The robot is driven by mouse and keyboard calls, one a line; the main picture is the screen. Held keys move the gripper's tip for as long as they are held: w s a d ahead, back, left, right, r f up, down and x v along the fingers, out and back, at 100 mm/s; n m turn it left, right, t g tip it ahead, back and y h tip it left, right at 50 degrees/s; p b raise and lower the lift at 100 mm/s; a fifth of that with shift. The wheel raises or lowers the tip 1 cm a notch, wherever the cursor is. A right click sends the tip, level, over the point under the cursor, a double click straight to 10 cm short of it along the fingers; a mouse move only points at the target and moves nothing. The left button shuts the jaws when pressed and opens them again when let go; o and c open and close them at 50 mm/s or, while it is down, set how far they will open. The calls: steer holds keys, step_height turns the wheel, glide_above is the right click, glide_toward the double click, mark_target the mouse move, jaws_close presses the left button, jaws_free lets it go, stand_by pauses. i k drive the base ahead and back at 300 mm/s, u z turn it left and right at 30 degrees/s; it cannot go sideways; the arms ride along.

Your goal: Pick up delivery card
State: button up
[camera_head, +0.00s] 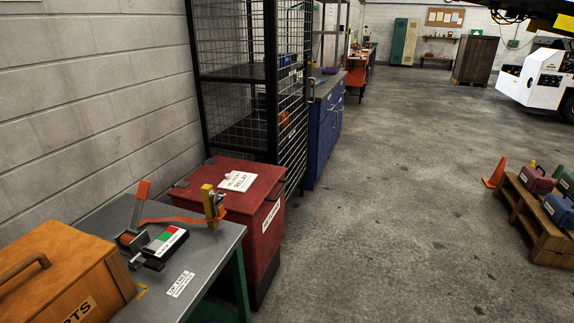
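A white card (238,181) with black lettering and a small tab lies flat on the lid of the red box (233,209). Its print is too small to read surely, so I cannot confirm that it is the delivery card. A second white label (180,284) with black print lies flat on the grey table (205,262), near its front right edge.
On the table stand a wooden case (62,270), a black device with red and green panels (165,243), an orange-handled tool (135,215) and a yellow upright piece (209,203). A wire cage (245,75) stands behind the red box.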

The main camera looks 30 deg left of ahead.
mark_target(236, 181)
steer(key=u, duration=0.05)
steer(key=i, duration=1.75)
steer(key=u, duration=0.9)
steer(key=i, duration=0.95)
steer(key=u, duration=1.55)
steer(key=i, duration=0.75)
steer(key=u, duration=0.5)
